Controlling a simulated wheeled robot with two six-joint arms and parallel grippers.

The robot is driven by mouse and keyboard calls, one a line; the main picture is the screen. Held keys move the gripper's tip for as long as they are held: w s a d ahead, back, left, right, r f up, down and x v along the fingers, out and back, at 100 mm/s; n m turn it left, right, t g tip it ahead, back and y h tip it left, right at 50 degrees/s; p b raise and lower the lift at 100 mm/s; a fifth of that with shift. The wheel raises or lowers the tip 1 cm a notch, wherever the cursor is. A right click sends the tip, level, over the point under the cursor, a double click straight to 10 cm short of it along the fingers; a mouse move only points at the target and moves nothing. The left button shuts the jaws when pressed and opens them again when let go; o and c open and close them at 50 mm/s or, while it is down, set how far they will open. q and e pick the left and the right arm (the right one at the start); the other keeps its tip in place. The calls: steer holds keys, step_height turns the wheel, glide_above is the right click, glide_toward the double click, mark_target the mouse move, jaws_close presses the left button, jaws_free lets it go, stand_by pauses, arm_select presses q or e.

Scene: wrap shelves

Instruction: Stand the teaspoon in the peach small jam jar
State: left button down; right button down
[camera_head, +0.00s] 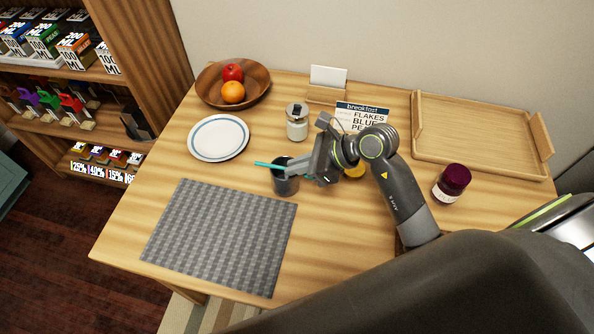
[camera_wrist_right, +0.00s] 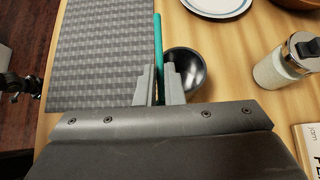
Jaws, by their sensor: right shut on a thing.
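My right gripper (camera_head: 315,171) is shut on a thin teal stick (camera_head: 270,165), which looks like the teaspoon's handle. In the right wrist view the teal stick (camera_wrist_right: 159,55) stands between the fingertips (camera_wrist_right: 160,92). No spoon bowl shows. The stick lies nearly level in the head view, near the rim of a dark cup (camera_head: 286,185); I cannot tell whether it touches. The cup (camera_wrist_right: 188,66) sits just beyond the fingers in the wrist view. An orange-yellow jar top (camera_head: 355,171) shows partly behind my right arm, possibly the peach jar. My left gripper is not clearly seen.
A grey mat (camera_head: 220,236), a plate (camera_head: 218,138), a fruit bowl (camera_head: 208,92) and a lidded glass jar (camera_head: 297,125) are left of the arm. A breakfast card (camera_head: 362,112) stands behind it. A maroon-lidded jar (camera_head: 452,183) and wooden tray (camera_head: 475,130) are right.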

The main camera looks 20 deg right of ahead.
steer(key=shift+f, duration=1.3)
arm_select(q)
steer(key=shift+w+a+r, duration=0.15)
steer(key=shift+w+a, duration=0.15)
steer(key=shift+w, duration=0.4)
arm_select(e)
steer(key=shift+f, duration=0.1)
steer(key=shift+s+f+b, duration=0.15)
steer(key=shift+f+b, duration=0.4)
steer(key=shift+b, duration=0.1)
steer(key=c, duration=1.5)
jaws_free()
steer(key=shift+c, duration=0.2)
arm_select(q)
steer(key=shift+s+f, duration=0.35)
steer(key=shift+f, duration=0.35)
arm_select(e)
steer(key=shift+f, duration=0.1)
arm_select(q)
steer(key=shift+r, duration=0.1)
